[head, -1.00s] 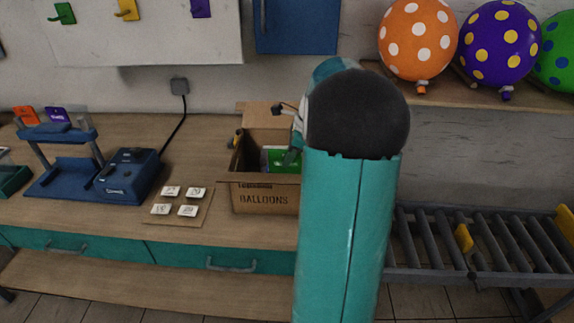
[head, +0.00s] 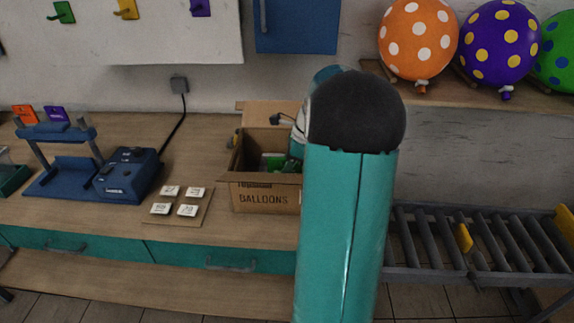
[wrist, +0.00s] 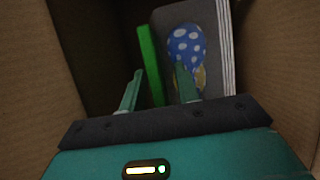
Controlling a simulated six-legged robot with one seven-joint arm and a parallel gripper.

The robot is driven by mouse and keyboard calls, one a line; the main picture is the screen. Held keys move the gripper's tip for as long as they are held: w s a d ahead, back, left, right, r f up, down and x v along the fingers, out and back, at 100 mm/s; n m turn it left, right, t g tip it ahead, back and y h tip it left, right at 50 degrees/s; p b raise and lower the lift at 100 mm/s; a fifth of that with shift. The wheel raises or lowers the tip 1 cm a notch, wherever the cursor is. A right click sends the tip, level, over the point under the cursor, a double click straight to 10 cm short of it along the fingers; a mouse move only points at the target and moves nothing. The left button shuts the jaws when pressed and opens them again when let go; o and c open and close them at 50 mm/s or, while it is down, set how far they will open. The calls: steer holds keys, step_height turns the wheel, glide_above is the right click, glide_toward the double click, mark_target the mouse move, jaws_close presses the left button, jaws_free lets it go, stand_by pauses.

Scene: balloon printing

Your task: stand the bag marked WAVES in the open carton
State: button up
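The open carton (head: 265,199), printed BALLOONS, stands on the bench. My gripper, hidden in the head view behind my arm, reaches down into it. In the wrist view my gripper (wrist: 159,70) is open, with its fingers apart. A thin upright green item (wrist: 151,65), probably the bag, is between and beyond the fingers, with a gap to the right finger. It also shows inside the carton in the head view (head: 273,162). Its marking cannot be read. A dark panel with a blue, white-dotted balloon picture (wrist: 188,45) stands right of it, partly behind the right finger.
White layered edges (wrist: 226,50) stand beside the dark panel, near the carton's right wall (wrist: 275,60). Left of the carton are a card with several white tiles (head: 177,206) and a blue press (head: 128,176). A roller conveyor (head: 470,238) is at right, and balloons (head: 417,40) are above.

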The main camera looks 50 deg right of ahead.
steer(key=v, duration=1.2)
steer(key=a+r+n+h, duration=0.15)
steer(key=a+n, duration=0.45)
steer(key=a, duration=0.6)
steer(key=a+r+n+h, duration=0.1)
steer(key=a+r+n, duration=0.2)
steer(key=a+n, duration=0.6)
steer(key=s+a+f+n+t, duration=0.1)
steer(key=s+a+n, duration=0.3)
steer(key=a, duration=0.5)
steer(key=s+a+f+n+t, duration=0.1)
steer(key=s+a+f+n, duration=0.2)
steer(key=a+n, duration=0.6)
steer(key=shift+s, duration=1.15)
steer(key=shift+a, duration=0.25)
